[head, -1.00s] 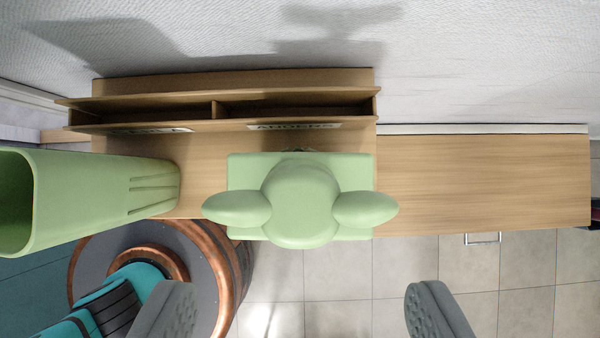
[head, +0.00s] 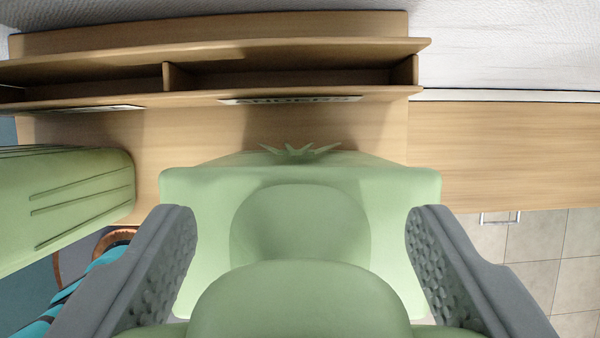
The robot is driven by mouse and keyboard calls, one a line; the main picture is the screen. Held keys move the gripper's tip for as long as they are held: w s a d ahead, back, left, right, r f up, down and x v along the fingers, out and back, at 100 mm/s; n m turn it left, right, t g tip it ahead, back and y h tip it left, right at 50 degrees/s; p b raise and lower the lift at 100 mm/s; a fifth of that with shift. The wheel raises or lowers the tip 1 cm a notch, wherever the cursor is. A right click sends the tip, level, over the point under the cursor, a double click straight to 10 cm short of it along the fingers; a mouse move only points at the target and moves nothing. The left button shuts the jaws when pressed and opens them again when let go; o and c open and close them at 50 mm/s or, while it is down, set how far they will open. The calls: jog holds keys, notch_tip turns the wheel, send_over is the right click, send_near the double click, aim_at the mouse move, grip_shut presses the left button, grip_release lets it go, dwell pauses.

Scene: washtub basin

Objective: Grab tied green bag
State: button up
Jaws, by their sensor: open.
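The green bag (head: 300,222) fills the middle of the head view. Its rounded, knot-like part bulges toward the camera, and its wider boxy body spreads behind, with a small spiky edge at the top. My gripper (head: 302,214) is open, with one grey finger on each side of the rounded part. The fingertips overlap the sides of the wide body in the picture. I cannot tell whether they touch it. The bag's lower part runs out of the bottom of the view.
A ribbed green bin (head: 70,200) is close at the left. A wooden shelf unit (head: 290,52) with labels stands behind the bag. A wooden counter (head: 500,155) extends right. Tiled floor (head: 560,260) shows at lower right. Part of a turquoise object (head: 75,295) shows at lower left.

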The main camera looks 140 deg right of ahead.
grip_shut()
dwell(0.3)
jog(key=shift+r, duration=0.1)
